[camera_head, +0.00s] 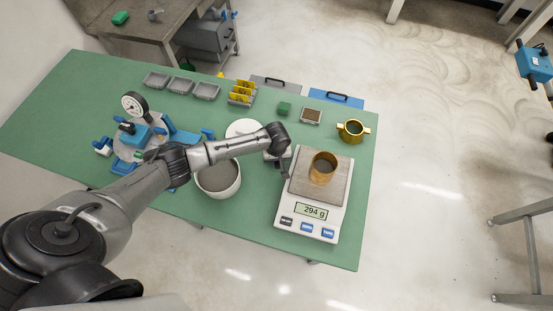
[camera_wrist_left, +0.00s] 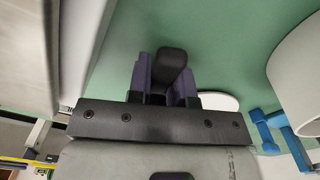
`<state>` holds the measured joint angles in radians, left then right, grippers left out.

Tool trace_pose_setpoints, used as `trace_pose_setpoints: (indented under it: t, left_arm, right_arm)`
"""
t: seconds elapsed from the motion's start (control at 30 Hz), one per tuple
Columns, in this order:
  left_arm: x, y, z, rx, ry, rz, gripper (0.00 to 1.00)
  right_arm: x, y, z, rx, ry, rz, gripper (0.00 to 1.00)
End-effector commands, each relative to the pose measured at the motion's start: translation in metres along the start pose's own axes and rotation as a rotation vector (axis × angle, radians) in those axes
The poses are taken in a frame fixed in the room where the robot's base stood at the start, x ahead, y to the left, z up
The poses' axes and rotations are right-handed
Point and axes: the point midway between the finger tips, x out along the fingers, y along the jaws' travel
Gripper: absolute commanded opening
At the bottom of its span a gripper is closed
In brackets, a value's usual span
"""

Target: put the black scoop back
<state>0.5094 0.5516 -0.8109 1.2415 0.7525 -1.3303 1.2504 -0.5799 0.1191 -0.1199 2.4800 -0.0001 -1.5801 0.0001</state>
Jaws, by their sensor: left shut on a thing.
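My left gripper (camera_head: 284,168) hangs over the green table between the white bowl and the scale. In the left wrist view its fingers (camera_wrist_left: 165,82) are closed around a black, rounded piece, which looks like the handle of the black scoop (camera_wrist_left: 173,62). The rest of the scoop is hidden, and in the head view the arm and gripper make it hard to make out. The white bowl (camera_head: 218,193) of grey powder stands left of the gripper. It also shows at the right of the left wrist view (camera_wrist_left: 300,75). My right gripper is not in view.
A scale (camera_head: 292,222) reading 294 g carries a brass cylinder (camera_head: 322,168) close right of the gripper. A white round dish (camera_head: 240,127) lies behind the arm. A brass pot (camera_head: 352,131), grey trays (camera_head: 181,86) and a blue dial device (camera_head: 135,135) stand around. The table's front left is clear.

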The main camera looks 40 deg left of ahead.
Motion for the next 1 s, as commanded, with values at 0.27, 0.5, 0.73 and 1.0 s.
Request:
trace_pose_setpoints:
  t: [0.27,0.5,0.73,1.0]
  left_arm:
    - [0.0078,0.0000,-0.0003,-0.001,0.001,0.000,0.00]
    - [0.0076,-0.0001,-0.0003,-0.001,0.000,0.000,0.00]
    - [0.0090,-0.0001,-0.0001,-0.001,0.000,0.000,0.00]
    - [0.0129,-0.0002,0.0000,-0.001,-0.001,-0.001,0.00]
  right_arm:
    - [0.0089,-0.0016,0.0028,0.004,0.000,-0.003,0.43]
    - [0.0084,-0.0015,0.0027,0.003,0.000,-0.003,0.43]
    - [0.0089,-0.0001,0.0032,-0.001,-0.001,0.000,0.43]
    - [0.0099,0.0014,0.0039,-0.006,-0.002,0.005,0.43]
